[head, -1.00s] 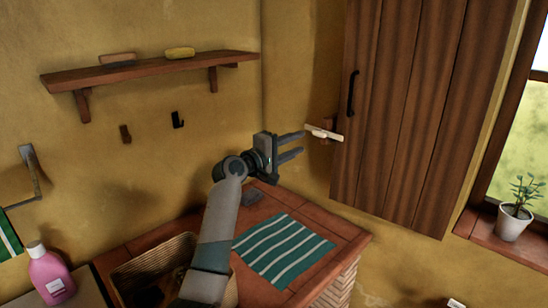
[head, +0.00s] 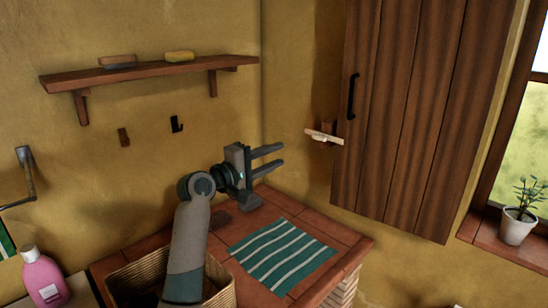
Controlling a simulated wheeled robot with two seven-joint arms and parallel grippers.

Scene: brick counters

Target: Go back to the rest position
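My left gripper (head: 268,159) is in the head view, above the back of the brick counter (head: 318,230). Its two fingers point right and stand apart, with nothing between them. The fingers are clear of the white-handled item (head: 323,136) on the wall beside the wooden cabinet. My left arm (head: 190,240) rises from the bottom of the picture, in front of the wicker basket. My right gripper is out of the picture.
A striped green cloth (head: 282,252) lies on the counter. A wicker basket (head: 135,282) and a pink bottle (head: 43,278) stand at lower left. A shelf (head: 150,71) and a wooden cabinet (head: 405,120) are on the walls. A potted plant (head: 517,224) stands at right.

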